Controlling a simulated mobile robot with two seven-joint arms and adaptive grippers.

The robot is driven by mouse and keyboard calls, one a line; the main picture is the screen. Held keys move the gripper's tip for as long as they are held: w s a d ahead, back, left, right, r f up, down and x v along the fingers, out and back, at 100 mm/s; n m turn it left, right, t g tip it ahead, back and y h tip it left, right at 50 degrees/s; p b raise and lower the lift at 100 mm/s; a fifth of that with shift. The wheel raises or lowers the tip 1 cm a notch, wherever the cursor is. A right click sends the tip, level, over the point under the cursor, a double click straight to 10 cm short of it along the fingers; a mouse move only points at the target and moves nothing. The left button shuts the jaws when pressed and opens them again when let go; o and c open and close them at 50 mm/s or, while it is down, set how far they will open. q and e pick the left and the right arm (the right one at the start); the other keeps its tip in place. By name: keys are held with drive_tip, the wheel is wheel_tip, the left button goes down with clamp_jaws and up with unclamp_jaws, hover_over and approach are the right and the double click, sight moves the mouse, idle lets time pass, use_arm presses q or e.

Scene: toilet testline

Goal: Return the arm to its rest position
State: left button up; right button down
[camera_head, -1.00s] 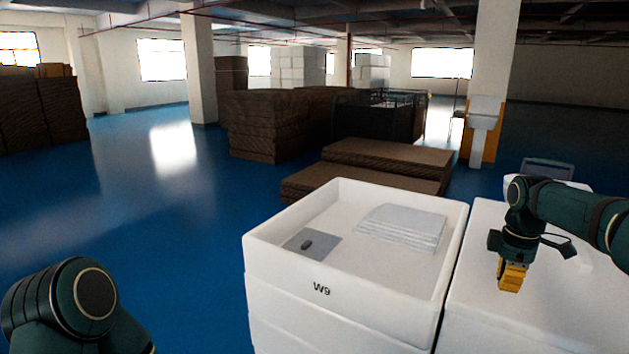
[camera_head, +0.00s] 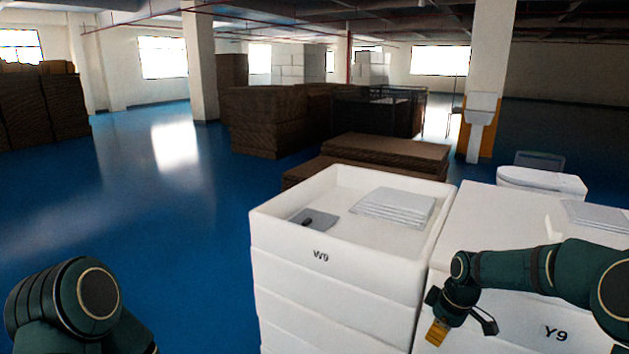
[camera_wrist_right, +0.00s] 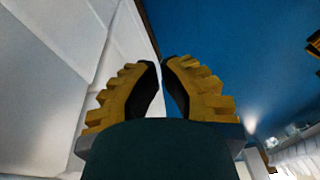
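My right arm (camera_head: 520,273) comes in from the right edge of the head view. Its dark green gripper with yellow finger pads (camera_head: 437,332) hangs pointing down in front of the white boxes. In the right wrist view the two yellow-padded fingers (camera_wrist_right: 162,75) are close together, with only a thin gap and nothing between them. Part of my left arm (camera_head: 75,305) shows at the bottom left of the head view. My left gripper is outside the frames.
A white box marked W9 (camera_head: 340,285) stands left of the right gripper, with grey sheets (camera_head: 395,205) inside its top. A white box marked Y9 (camera_head: 478,215) stands behind my right arm. Brown stacks (camera_head: 385,152) lie behind. Blue floor (camera_head: 150,220) at left is open.

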drive_tip(key=s+a+f+m+y+b, duration=0.1)
drive_tip(key=s+a+f+m, duration=0.2)
drive_tip(key=s+a+f, duration=0.5)
drive_tip(key=s+a+f+m+y+b, duration=0.1)
drive_tip(key=s+a+f+m+b, duration=0.2)
drive_tip(key=a+f, duration=0.5)
use_arm(q)
drive_tip(key=f, duration=0.2)
drive_tip(key=s+f, duration=0.1)
drive_tip(key=f, duration=0.2)
drive_tip(key=shift+d+f, duration=0.1)
drive_tip(key=shift+d, duration=0.05)
use_arm(e)
drive_tip(key=s+a+f+m, duration=0.1)
drive_tip(key=s+f+m, duration=0.2)
drive_tip(key=s, duration=0.3)
drive_tip(key=s+a+f+m+t, duration=0.1)
drive_tip(key=s+f+m, duration=0.1)
drive_tip(key=s+f, duration=0.2)
drive_tip(key=s, duration=0.3)
drive_tip(key=shift+f+m, duration=0.35)
drive_tip(key=shift+m, duration=0.05)
drive_tip(key=shift+w, duration=0.1)
